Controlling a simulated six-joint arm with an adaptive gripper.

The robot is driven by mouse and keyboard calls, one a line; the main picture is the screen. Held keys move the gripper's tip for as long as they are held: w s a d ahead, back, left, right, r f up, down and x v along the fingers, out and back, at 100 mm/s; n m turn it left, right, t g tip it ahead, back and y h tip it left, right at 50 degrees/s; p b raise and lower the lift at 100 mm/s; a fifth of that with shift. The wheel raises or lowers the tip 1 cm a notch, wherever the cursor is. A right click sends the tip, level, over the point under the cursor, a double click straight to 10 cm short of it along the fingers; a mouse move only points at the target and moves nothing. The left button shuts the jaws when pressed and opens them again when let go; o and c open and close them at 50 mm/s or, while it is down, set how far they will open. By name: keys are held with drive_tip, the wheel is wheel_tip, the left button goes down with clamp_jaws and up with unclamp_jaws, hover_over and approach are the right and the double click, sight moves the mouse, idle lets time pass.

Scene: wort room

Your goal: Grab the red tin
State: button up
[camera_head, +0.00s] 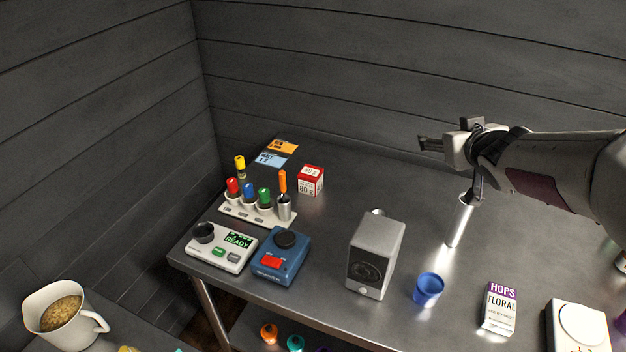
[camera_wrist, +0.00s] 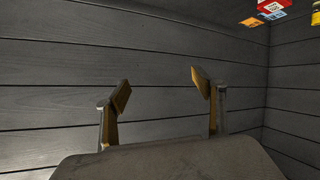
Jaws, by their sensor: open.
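The red tin (camera_head: 311,180) is a small box-shaped tin with a red top and a white label. It stands on the metal table near the back left, just right of the rack of capped tubes. It also shows in the wrist view (camera_wrist: 272,6), cut off at the top right edge. My gripper (camera_head: 424,143) is up in the air to the right of the tin, well apart from it and above the table. In the wrist view my gripper (camera_wrist: 160,88) has its two fingers spread with only the plank wall behind them. It is open and empty.
A rack (camera_head: 258,212) with several capped tubes stands left of the tin, with an orange-handled tool in a metal cup (camera_head: 285,207) close by. A grey box (camera_head: 375,257), blue cup (camera_head: 428,289) and hops carton (camera_head: 499,309) stand nearer the front.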

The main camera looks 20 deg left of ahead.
drive_tip(key=w+a+f+n+y, duration=0.2)
drive_tip(key=w+a+f, duration=0.1)
drive_tip(key=a, duration=0.4)
drive_tip(key=n+g+y, duration=0.5)
drive_tip(key=g+y, duration=0.1)
approach(316, 175)
drive_tip(key=x, duration=0.4)
drive_tip(key=shift+w+r, duration=0.3)
drive_tip(key=shift+r, duration=0.05)
drive_tip(key=shift+s+a+f+g+y, duration=0.2)
drive_tip(key=shift+a+f+g+y, duration=0.1)
drive_tip(key=shift+g, duration=0.1)
drive_tip(key=shift+x, duration=1.3)
drive_tip(key=shift+f+x, duration=0.2)
drive_tip(key=shift+x, duration=2.35)
drive_tip(key=shift+w+d, duration=0.15)
drive_tip(key=shift+w, duration=0.05)
